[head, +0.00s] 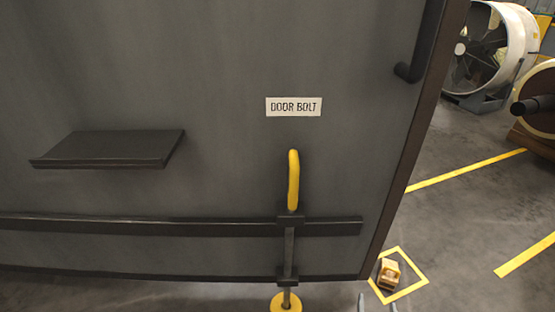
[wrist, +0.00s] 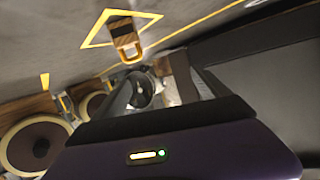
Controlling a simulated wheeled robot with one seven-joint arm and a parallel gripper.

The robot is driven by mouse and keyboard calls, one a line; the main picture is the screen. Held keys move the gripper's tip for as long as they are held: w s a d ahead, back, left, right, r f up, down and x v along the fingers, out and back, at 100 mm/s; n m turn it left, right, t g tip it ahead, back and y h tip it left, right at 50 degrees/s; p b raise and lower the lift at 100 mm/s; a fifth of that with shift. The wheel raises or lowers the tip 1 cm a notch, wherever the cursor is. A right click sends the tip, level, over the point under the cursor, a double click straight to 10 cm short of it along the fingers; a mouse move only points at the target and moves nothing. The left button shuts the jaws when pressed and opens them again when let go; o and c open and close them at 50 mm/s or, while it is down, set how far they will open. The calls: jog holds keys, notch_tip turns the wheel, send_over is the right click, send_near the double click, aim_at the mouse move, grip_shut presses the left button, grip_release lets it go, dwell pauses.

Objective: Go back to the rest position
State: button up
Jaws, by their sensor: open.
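My gripper (head: 376,304) shows only as two pale fingertips at the bottom edge of the head view, spread apart with nothing between them. They are right of the door bolt and just below the yellow floor square. In the wrist view my gripper (wrist: 160,78) is open, its fingers reaching up from a dark purple body with a green light. The door bolt (head: 293,180) has a yellow handle and a grey rod that runs down through two dark brackets to a yellow floor ring (head: 285,302). My gripper is apart from it.
A large grey door (head: 200,70) with a shelf (head: 110,148), a crossbar (head: 150,226) and a dark handle (head: 425,45) fills the left. A fan drum (head: 490,50) and a rotor stand at the right. Open floor lies between.

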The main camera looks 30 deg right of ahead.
jog(key=s+a+r+n+t+y, duration=0.2)
jog(key=a+r+n+t, duration=0.1)
jog(key=a+r, duration=0.7)
jog(key=s+a+r+n+t+y, duration=0.2)
jog(key=a+r+n+y, duration=0.1)
jog(key=a+r, duration=0.6)
jog(key=s+a+r+n+y, duration=0.3)
jog(key=s+a+r, duration=0.3)
jog(key=r, duration=0.2)
jog(key=s+a+r+n+y, duration=0.2)
jog(key=s+a+r+y, duration=0.1)
jog(key=s+a+r, duration=0.4)
notch_tip(320, 180, up, 39)
jog(key=w+p, duration=0.1)
jog(key=p, duration=3.6)
jog(key=shift+w+d+f, duration=0.15)
jog(key=shift+w+d, duration=0.15)
jog(key=shift+w, duration=0.05)
